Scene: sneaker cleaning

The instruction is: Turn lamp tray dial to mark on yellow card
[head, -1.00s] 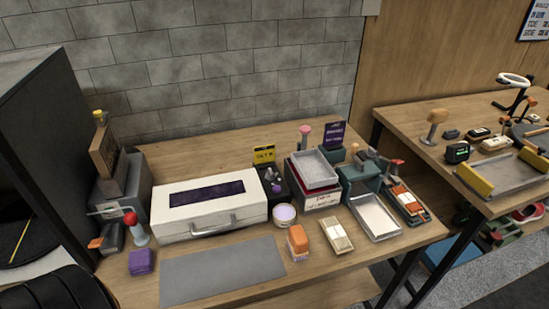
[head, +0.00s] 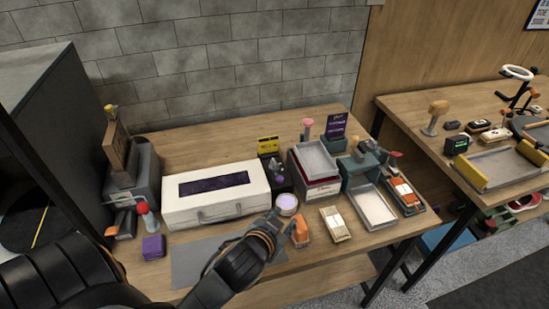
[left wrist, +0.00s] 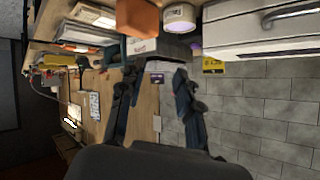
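The yellow card (head: 268,144) stands at the back of a small black unit (head: 284,184) right of the white case. A grey knob and a purple piece (head: 278,171) show on this unit; I cannot tell which is the dial or read its setting. The card's writing is too small to read. The yellow card also shows in the left wrist view (left wrist: 213,67), right of my fingers. My left gripper (head: 275,222) is in front of the case, near the round jar and orange block, short of the black unit. Its fingers are apart and empty in the wrist view (left wrist: 154,84). My right gripper is out of view.
The white case (head: 215,208) stands left of the black unit. A round jar (head: 287,203), an orange block (head: 300,233) and a cream brush (head: 335,224) lie in front. A grey tray (head: 314,159) on a box and a purple card (head: 335,125) stand to the right.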

